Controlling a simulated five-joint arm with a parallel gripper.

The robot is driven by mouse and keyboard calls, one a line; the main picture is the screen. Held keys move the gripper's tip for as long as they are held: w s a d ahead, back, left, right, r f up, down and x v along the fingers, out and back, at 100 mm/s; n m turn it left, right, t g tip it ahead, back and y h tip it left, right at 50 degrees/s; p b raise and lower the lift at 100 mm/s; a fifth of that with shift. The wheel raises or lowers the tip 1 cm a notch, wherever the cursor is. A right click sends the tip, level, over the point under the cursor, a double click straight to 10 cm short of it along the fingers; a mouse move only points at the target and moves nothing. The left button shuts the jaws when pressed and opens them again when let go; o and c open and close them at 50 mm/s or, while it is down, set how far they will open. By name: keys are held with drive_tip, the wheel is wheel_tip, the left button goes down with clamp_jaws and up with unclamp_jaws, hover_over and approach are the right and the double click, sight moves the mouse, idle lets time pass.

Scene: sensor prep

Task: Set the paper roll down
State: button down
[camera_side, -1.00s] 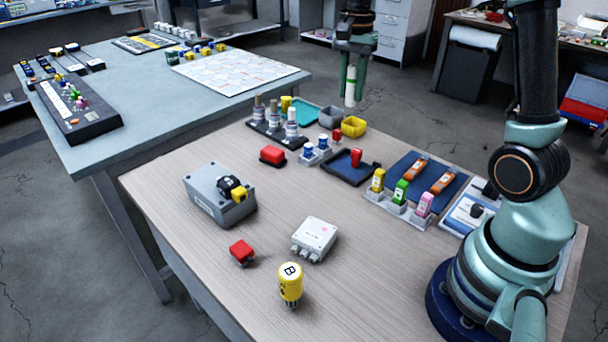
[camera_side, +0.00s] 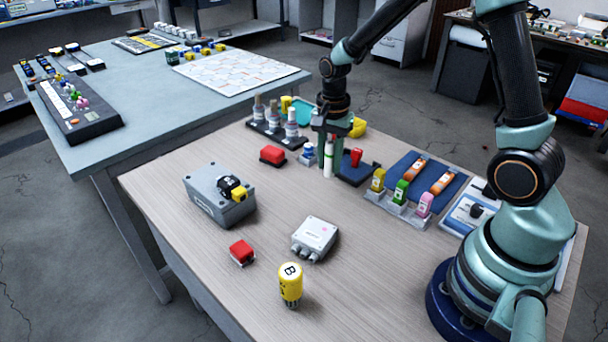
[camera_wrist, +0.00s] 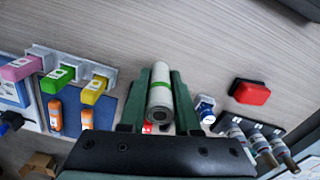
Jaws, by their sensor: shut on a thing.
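A blue-capped piece (camera_side: 308,150) and a red block (camera_side: 273,155) stand left of the roll. Yellow, green and pink pieces stand in a holder (camera_side: 398,208) to the right. The tabletop in front is clear up to a white box (camera_side: 315,236).

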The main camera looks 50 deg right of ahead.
sight(331, 142)
drive_tip(key=shift+f, duration=2.95)
drive_tip(key=shift+f, duration=0.15)
drive_tip(key=c, duration=0.6)
unclamp_jaws()
wheel_tip(331, 142, up, 12)
drive_tip(key=shift+r, duration=0.25)
drive_tip(key=shift+s+a+r+n+t, duration=0.9)
drive_tip(key=shift+s+r+n, duration=0.9)
drive_tip(key=shift+n, duration=0.7)
drive_tip(key=shift+s+a+r+n+t, duration=0.85)
drive_tip(key=shift+s+r+n, duration=0.9)
drive_tip(key=shift+n, duration=0.75)
drive_tip(key=shift+s+a+r+n+t, duration=0.7)
drive_tip(key=shift+s+r+n+t, duration=0.35)
drive_tip(key=shift+s+r+n, duration=1.1)
